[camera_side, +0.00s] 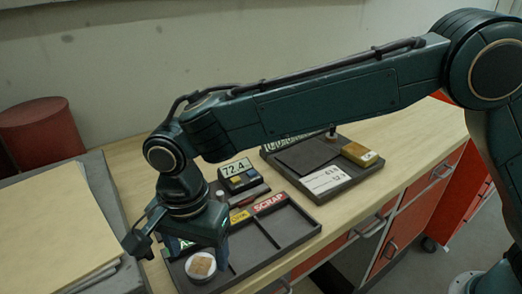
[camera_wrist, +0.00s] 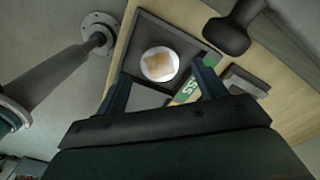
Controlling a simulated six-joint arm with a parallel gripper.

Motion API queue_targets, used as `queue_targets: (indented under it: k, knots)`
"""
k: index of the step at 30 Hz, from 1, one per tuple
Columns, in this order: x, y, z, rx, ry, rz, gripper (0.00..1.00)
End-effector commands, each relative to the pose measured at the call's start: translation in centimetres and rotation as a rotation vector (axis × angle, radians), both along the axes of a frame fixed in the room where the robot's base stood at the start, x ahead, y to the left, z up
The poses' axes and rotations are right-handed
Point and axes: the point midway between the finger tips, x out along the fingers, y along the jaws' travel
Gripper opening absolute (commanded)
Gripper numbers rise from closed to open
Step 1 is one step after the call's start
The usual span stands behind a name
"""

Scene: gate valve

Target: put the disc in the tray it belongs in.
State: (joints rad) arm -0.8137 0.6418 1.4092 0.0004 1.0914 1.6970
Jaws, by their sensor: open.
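The disc (camera_side: 201,266) is round and pale with a brown square on its face. It lies in the left compartment of the dark sorting tray (camera_side: 262,252), towards its front. The tray carries a green label, mostly hidden by my gripper, then a yellow label and a red SCRAP label. In the wrist view the disc (camera_wrist: 160,64) shows between and beyond my fingers, and the green label (camera_wrist: 186,91), ending in "SS", is beside it. My gripper (camera_wrist: 163,78) is open and empty. In the side view my gripper (camera_side: 180,240) hangs over the green-label compartment, close behind the disc.
A gauge (camera_side: 236,170) reading 72.4 stands behind the tray. A second dark tray (camera_side: 330,150) holds a brass block (camera_side: 359,154) and a white card (camera_side: 325,179) with figures. A red cylinder (camera_side: 42,135) stands back left. The other two sorting compartments look empty.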

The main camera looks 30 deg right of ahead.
Motion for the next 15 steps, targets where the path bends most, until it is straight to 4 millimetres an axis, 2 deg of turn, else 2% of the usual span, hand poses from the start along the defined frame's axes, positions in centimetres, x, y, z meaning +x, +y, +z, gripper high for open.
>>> queue_targets:
  k: [9,15]
  knots:
    - [0.1,0.1,5.3,0.003,-0.002,0.000,0.70]
    - [0.0,0.0,8.0,0.002,-0.001,0.000,0.70]
